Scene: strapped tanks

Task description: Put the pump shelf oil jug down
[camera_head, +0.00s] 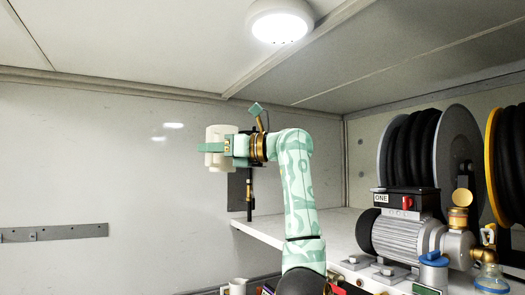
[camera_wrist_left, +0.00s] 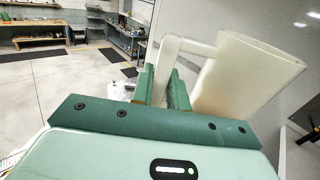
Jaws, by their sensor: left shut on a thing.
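The oil jug (camera_head: 217,162) is cream white. My left gripper (camera_head: 211,148) is shut on it and holds it up in the air, left of the pump shelf's left end and above its level. In the left wrist view the jug (camera_wrist_left: 245,75) is to the right, with its handle between the green fingers (camera_wrist_left: 166,88). The white pump shelf (camera_head: 268,228) runs from the middle to the right. My right gripper is not in view.
On the shelf stand a grey motor pump (camera_head: 405,238) with brass fittings and a blue-capped container (camera_head: 433,270). Black hose reels (camera_head: 460,150) are behind. The shelf's left end looks bare. A ceiling lamp (camera_head: 279,22) is overhead; a metal rail (camera_head: 55,233) is on the wall.

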